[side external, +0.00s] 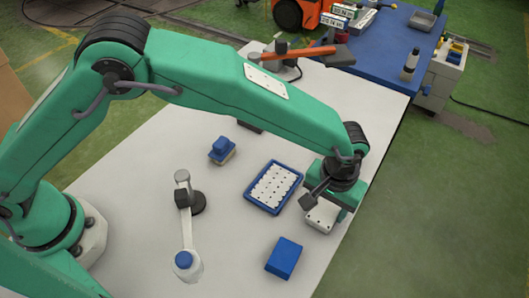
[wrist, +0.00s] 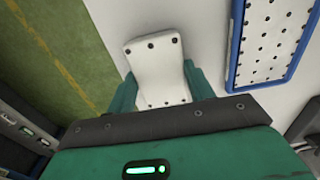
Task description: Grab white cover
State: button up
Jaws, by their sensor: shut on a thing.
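The white cover (side external: 321,216) is a small white plate with dark holes near its corners. It is at the right edge of the white table in the side view, below my gripper (side external: 334,204). In the wrist view the white cover (wrist: 157,68) lies between the two green fingers of my gripper (wrist: 158,88), which is shut on it. I cannot tell whether the cover still touches the table.
A blue-rimmed tray (side external: 250,199) with white perforated pieces stands just left of my gripper. A blue box (side external: 284,258) lies in front, near the table edge. A blue-topped block (side external: 222,149) and a white lever-like part (side external: 187,235) are further left. Bare table (side external: 235,245) lies between.

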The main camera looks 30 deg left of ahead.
aim_at(327, 210)
jog(key=shift+r, duration=0.45)
jog(key=r, duration=0.3)
jog(key=shift+s+d+r, duration=0.1)
jog(key=shift+s+d, duration=0.05)
jog(key=shift+s, duration=0.1)
jog(key=s+d+r, duration=0.2)
jog(key=s+r, duration=0.4)
jog(key=s, duration=0.5)
jog(key=shift+r, duration=0.25)
jog(key=shift+a, duration=0.1)
